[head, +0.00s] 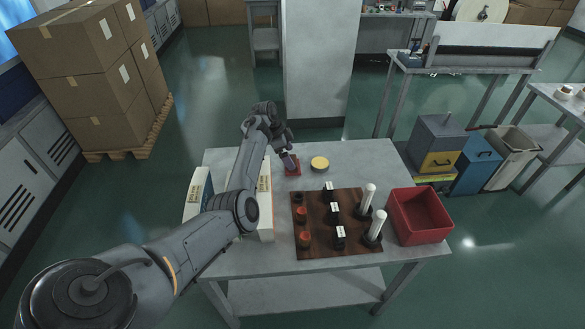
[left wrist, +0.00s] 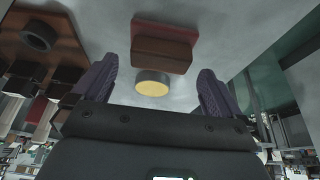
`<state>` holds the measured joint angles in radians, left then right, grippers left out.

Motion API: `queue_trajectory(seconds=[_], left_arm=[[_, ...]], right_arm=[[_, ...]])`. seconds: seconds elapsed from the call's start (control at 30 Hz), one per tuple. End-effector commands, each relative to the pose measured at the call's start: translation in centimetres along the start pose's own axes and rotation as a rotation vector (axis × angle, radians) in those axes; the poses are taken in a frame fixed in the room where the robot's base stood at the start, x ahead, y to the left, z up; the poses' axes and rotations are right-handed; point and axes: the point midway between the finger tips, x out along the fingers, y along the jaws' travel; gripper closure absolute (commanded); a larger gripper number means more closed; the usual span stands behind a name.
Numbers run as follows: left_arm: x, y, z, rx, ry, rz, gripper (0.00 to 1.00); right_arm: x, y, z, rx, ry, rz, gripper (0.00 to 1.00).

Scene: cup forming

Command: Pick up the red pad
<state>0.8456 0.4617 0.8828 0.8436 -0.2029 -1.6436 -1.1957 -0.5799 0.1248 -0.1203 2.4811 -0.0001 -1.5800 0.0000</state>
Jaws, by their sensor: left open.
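The red pad (head: 293,169) lies on the grey table near its back edge, partly hidden by my left gripper (head: 288,160) just above it. In the left wrist view the red pad (left wrist: 163,50) shows as a dark red and brown block beyond the fingertips, between their lines. My left gripper (left wrist: 155,72) is open there, with one purple-grey finger on each side and nothing held. A gap to the pad seems to show, but its size is unclear. My right gripper is in neither view.
A yellow-topped round piece (head: 319,163) sits right of the pad. A brown board (head: 318,240) with black holders, orange-red pieces and white cylinders lies nearer. A red bin (head: 420,216) stands at right; white boxes (head: 197,192) stand at left near my arm.

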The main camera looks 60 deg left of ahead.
Motion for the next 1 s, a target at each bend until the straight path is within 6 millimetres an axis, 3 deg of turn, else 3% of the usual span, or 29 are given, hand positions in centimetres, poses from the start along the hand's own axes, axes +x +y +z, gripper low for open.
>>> queue_trajectory(seconds=[0.2,0.5,0.83,1.0], left_arm=[[2.2,0.0,0.0,0.0,-0.001,0.0,0.0],[2.4,0.0,0.0,-0.001,-0.001,-0.001,0.02],[2.4,0.0,0.0,-0.001,-0.001,-0.001,0.51],[2.4,0.0,0.0,-0.001,0.0,-0.001,0.51]], right_arm=[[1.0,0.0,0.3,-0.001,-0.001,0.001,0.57],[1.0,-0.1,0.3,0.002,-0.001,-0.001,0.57],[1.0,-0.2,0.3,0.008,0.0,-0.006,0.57],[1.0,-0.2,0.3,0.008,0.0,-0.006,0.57]])
